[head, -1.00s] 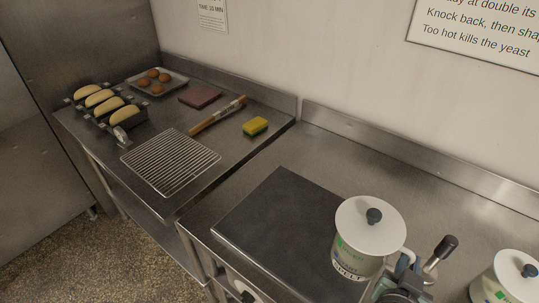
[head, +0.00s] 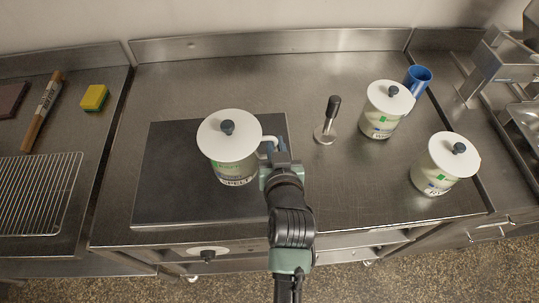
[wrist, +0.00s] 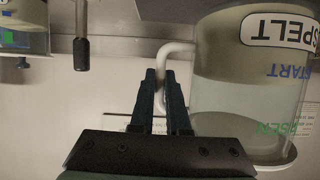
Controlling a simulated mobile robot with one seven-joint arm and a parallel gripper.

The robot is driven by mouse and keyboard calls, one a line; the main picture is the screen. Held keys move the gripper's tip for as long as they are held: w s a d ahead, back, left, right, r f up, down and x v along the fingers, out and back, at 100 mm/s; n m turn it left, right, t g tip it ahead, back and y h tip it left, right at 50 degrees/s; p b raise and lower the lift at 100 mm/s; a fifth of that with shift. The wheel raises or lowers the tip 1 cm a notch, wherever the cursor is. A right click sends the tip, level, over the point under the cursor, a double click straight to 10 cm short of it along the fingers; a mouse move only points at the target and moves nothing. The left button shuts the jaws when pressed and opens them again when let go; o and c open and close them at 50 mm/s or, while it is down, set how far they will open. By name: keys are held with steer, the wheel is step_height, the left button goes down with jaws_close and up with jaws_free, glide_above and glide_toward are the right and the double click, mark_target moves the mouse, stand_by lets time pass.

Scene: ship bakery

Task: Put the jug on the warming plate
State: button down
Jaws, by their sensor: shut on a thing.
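A lidded jug (head: 222,170) labelled SPELT, with a white lid and pale side handle, is over the right part of a dark flat square plate (head: 175,195), which looks like the warming plate. I cannot tell whether its base touches the plate. My gripper (head: 271,151) is at the jug's right side, shut on its handle. Two similar lidded jugs (head: 378,124) (head: 433,178) stand on the counter to the right.
A dark-handled metal tool (head: 331,120) stands right of the plate. A blue cup (head: 418,78) is behind the far jugs. A wire rack (head: 38,190), rolling pin (head: 42,112) and yellow sponge (head: 95,97) lie on the left bench. The plate's left part is clear.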

steer(key=shift+w+f, duration=0.1)
steer(key=shift+f, duration=2.55)
steer(key=shift+f, duration=0.1)
steer(key=c, duration=0.9)
jaws_free()
steer(key=shift+a+f, duration=0.1)
